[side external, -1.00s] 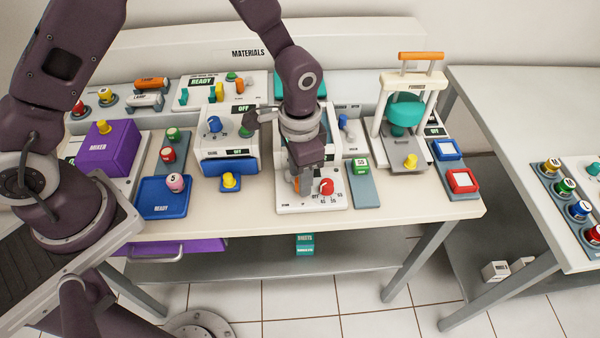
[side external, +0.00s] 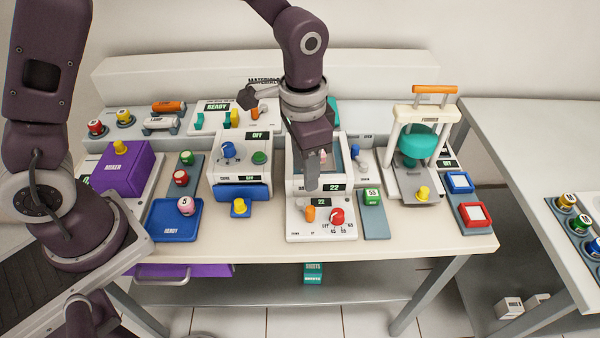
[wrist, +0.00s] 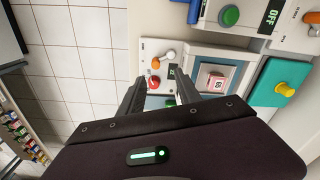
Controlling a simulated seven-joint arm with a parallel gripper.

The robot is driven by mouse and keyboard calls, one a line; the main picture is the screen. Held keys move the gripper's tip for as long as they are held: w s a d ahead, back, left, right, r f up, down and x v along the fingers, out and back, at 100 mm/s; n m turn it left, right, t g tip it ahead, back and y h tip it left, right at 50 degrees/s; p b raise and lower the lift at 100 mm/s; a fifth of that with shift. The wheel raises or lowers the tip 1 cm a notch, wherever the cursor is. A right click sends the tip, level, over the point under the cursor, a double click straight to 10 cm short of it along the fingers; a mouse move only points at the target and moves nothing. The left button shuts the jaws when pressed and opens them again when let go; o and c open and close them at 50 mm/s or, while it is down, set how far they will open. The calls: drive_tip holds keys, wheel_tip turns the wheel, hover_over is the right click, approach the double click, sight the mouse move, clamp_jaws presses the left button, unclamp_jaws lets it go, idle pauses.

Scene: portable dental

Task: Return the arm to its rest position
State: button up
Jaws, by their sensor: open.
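My gripper (side external: 312,185) hangs over the white unit with the "22" display (side external: 292,222), in the middle of the bench. Its jaws are open and nothing shows between them. It also shows in the wrist view (wrist: 172,88), with the two fingers apart above the unit. An orange knob (side external: 310,214) and a red dial (side external: 337,217) sit on the unit's front, just below the fingers. A pink block marked with dark characters (wrist: 215,82) lies in the unit's recessed basin. I cannot tell the exact height of the fingers above the panel.
A white box with blue and green knobs (side external: 232,168) stands left of my gripper. The former (side external: 415,116), with its orange handle, stands tall at the right. The purple mixer (side external: 122,170) and blue tray (side external: 176,228) are at the left. The space above the front edge is clear.

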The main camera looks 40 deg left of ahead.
drive_tip(key=s+a+r+n+t, duration=0.1)
drive_tip(key=s+a+r, duration=0.2)
drive_tip(key=r, duration=0.2)
drive_tip(key=s+a+r+n+t, duration=0.1)
drive_tip(key=s+a+r, duration=0.1)
drive_tip(key=r, duration=0.4)
drive_tip(key=s+a+r+n+t, duration=0.1)
drive_tip(key=s+a+r, duration=0.1)
drive_tip(key=s, duration=0.5)
drive_tip(key=s+a+r+n+t, duration=0.2)
drive_tip(key=s+a+r, duration=0.1)
drive_tip(key=s, duration=0.4)
drive_tip(key=shift+s+a, duration=0.15)
drive_tip(key=shift+a, duration=0.2)
